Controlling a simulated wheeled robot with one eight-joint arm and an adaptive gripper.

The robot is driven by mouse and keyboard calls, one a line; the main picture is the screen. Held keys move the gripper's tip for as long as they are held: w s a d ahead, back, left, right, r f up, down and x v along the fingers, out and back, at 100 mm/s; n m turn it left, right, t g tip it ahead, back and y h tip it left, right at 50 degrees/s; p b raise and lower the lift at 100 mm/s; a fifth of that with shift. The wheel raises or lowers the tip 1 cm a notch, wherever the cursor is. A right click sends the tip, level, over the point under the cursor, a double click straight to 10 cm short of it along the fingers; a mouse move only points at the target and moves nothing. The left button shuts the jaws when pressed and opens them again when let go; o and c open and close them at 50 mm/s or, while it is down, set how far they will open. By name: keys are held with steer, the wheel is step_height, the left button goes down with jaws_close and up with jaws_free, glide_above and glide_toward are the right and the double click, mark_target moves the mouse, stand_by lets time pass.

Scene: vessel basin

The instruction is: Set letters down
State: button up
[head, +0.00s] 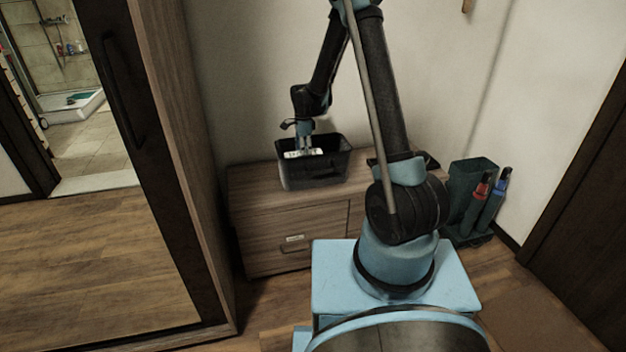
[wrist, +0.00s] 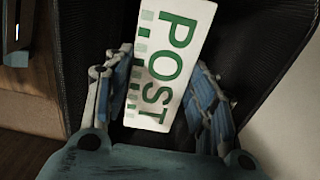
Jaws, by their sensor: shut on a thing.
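The letters show as a white piece with green "POST" print (wrist: 172,62) in the wrist view. In the head view the white letters (head: 303,153) show at the opening of a black basket (head: 318,174). My gripper (wrist: 160,100) is shut on the letters, with a blue-padded finger on either side. In the head view my gripper (head: 304,146) points down into the basket. The basket's dark mesh wall surrounds the letters in the wrist view. Whether the letters touch the basket floor is hidden.
The basket stands on a low wooden cabinet (head: 290,213) with drawers. A dark green umbrella bin (head: 470,190) with umbrellas stands to the right. A tall wardrobe with a mirror (head: 95,245) is at the left. A pale wall is close behind the cabinet.

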steer(key=shift+f, duration=5.3)
steer(key=o, duration=1.1)
steer(key=shift+f, duration=0.1)
steer(key=shift+c, duration=0.2)
step_height(320, 180, up, 12)
steer(key=shift+r, duration=0.1)
steer(key=shift+d, duration=0.1)
